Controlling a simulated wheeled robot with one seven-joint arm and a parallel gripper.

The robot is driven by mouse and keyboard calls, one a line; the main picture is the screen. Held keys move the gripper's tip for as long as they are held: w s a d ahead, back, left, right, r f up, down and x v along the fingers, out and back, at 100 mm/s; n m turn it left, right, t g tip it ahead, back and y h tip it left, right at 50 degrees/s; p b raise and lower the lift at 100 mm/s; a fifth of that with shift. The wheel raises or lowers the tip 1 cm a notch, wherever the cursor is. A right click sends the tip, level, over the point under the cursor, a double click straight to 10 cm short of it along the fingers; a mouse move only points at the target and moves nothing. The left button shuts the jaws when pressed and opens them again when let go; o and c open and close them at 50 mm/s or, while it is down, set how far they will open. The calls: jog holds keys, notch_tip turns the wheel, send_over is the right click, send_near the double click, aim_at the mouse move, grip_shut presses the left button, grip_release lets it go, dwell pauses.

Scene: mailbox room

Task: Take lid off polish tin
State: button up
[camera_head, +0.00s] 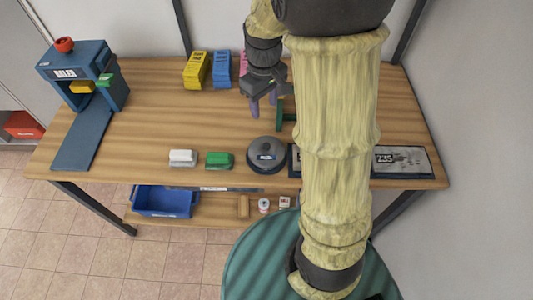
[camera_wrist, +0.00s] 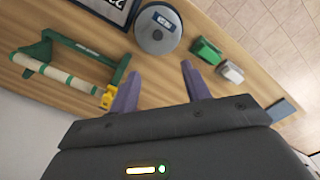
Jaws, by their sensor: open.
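The polish tin (camera_head: 267,154) is a round grey tin with a domed lid and a dark label, standing near the front edge of the wooden table. In the wrist view the tin (camera_wrist: 157,27) shows from above with its lid on and a small knob at the lid's middle. My gripper (camera_head: 262,108) is above the table behind the tin, apart from it. In the wrist view its two purple fingers (camera_wrist: 158,80) are spread wide with nothing between them.
A green block (camera_head: 218,159) and a white block (camera_head: 183,157) stand left of the tin. A green-framed roller (camera_wrist: 65,72) lies near my gripper. A dark-framed plate (camera_head: 402,160) is at the right. Yellow (camera_head: 196,70) and blue (camera_head: 222,69) boxes stand at the back. A blue machine (camera_head: 85,75) is at the left.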

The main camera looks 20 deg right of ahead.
jog(key=shift+s+r, duration=0.1)
jog(key=p, duration=0.1)
send_over(267, 145)
jog(key=f, duration=1.2)
jog(key=shift+a+f, duration=0.15)
jog(key=shift+a, duration=0.15)
jog(key=shift+d+f+p, duration=0.15)
jog(key=shift+f+p, duration=0.15)
jog(key=shift+f, duration=1)
jog(key=shift+d+f+p, duration=0.1)
jog(key=shift+f+p, duration=0.2)
jog(key=shift+f, duration=1)
grip_shut()
